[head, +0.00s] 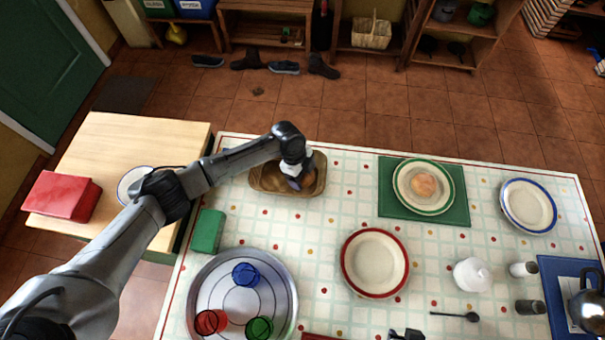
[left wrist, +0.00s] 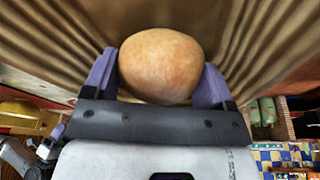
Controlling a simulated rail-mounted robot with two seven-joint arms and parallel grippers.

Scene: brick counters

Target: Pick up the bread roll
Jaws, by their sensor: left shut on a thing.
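A rounded brown bread roll (left wrist: 160,65) sits between the two purple fingers of my left gripper (left wrist: 158,82) in the left wrist view. The fingers are shut on its sides. In the head view my left gripper (head: 296,183) points down into a brown oblong basket (head: 262,187) on the checked table, and it hides most of the roll there. The basket's ridged brown inside (left wrist: 255,40) surrounds the roll in the left wrist view. I cannot tell whether the roll touches the basket floor.
A red-rimmed plate (head: 375,292), a round tray (head: 287,314) with three cups and a green block (head: 208,231) are nearer. Bare table lies between basket and red-rimmed plate.

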